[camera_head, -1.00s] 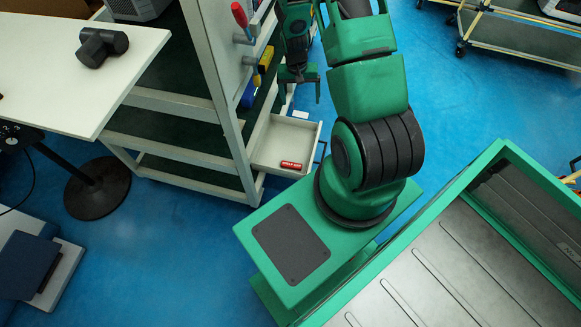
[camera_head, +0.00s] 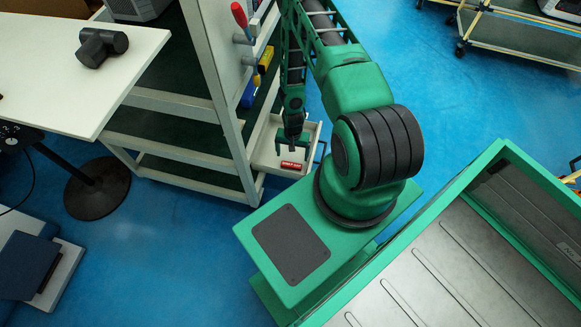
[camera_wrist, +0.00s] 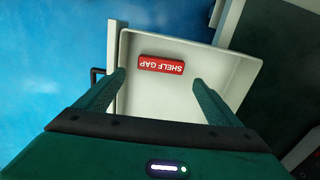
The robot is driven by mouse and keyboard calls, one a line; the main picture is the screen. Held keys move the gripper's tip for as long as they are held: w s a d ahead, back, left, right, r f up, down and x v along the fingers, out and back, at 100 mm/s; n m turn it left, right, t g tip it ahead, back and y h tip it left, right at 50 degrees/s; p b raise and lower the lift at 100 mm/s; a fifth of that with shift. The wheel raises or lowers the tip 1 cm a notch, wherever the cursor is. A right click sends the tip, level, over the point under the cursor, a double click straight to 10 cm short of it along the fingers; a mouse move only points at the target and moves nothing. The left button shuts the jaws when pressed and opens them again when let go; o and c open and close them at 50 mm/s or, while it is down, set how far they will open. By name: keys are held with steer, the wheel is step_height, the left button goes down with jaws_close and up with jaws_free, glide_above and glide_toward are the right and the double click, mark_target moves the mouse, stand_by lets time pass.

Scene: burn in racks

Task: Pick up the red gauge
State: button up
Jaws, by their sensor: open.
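The red gauge (camera_head: 291,165) is a small flat red bar lying in the open white drawer (camera_head: 264,158) at the foot of the rack. In the wrist view the gauge (camera_wrist: 161,65) shows white lettering, "SHELF GAP", upside down, and lies near one wall of the drawer (camera_wrist: 235,80). My gripper (camera_head: 292,146) is over the drawer, just above the gauge in the head view. In the wrist view its two fingers (camera_wrist: 157,80) are spread wide, with the gauge showing between and beyond their tips. Nothing is held.
The drawer's low walls surround the gauge, and a dark handle (camera_wrist: 96,76) sticks out from its front. The rack's white upright (camera_head: 228,110) stands close to the left of my arm. A white table (camera_head: 60,85) is at the left.

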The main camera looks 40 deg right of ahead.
mark_target(292, 164)
steer(key=shift+a+f, duration=0.1)
steer(key=shift+f, duration=4.05)
steer(key=c, duration=0.9)
